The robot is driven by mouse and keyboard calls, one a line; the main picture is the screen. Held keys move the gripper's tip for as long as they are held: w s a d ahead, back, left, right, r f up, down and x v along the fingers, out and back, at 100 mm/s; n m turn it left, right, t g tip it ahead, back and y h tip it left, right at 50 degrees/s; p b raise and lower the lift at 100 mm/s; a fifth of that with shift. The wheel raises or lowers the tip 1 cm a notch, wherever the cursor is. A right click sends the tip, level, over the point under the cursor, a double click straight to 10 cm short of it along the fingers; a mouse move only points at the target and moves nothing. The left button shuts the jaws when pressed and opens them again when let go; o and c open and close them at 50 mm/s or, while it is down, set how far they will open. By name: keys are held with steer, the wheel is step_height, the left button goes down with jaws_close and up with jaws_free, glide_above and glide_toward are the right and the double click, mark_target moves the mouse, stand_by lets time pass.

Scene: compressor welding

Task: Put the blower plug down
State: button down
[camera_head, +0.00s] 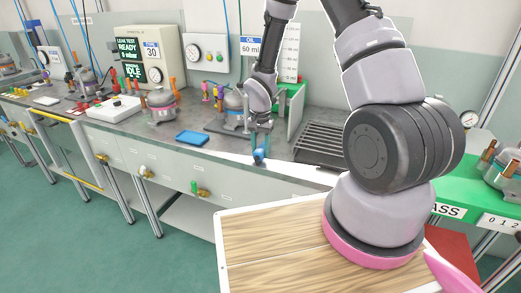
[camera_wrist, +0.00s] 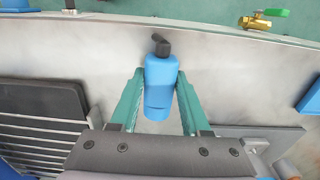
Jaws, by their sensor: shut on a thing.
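The blower plug (camera_wrist: 160,82) is a blue bottle-shaped piece with a black angled tip. In the wrist view it sits between the two green fingers of my gripper (camera_wrist: 161,92), which are shut on it. Its tip points to the top of the picture, toward the bench's front edge. In the head view the blue plug (camera_head: 259,155) shows small below my gripper (camera_head: 261,144), over the front part of the grey metal workbench (camera_head: 228,143). I cannot tell whether the plug touches the bench top. A flat blue tray (camera_head: 192,138) lies on the bench to its left.
A black slatted rack (camera_head: 322,146) is close on the right. A compressor in a fixture (camera_head: 236,104) stands behind my gripper. A brass valve with a green handle (camera_wrist: 256,22) is at the bench front. Bare bench lies between plug and blue tray.

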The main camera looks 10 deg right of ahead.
steer(key=shift+c, duration=1.8)
jaws_free()
steer(key=shift+f, duration=0.1)
step_height(320, 180, up, 13)
step_height(320, 180, up, 18)
steer(key=n+t, duration=0.1)
steer(key=t, duration=0.2)
glide_above(261, 149)
steer(key=s+d, duration=0.5)
steer(key=s, duration=0.1)
steer(key=s+d+r+n+t+y, duration=0.1)
steer(key=s+r+t, duration=0.3)
steer(key=s+r, duration=0.8)
steer(key=s+n+y, duration=0.1)
steer(key=s, duration=0.2)
steer(key=shift+d, duration=0.25)
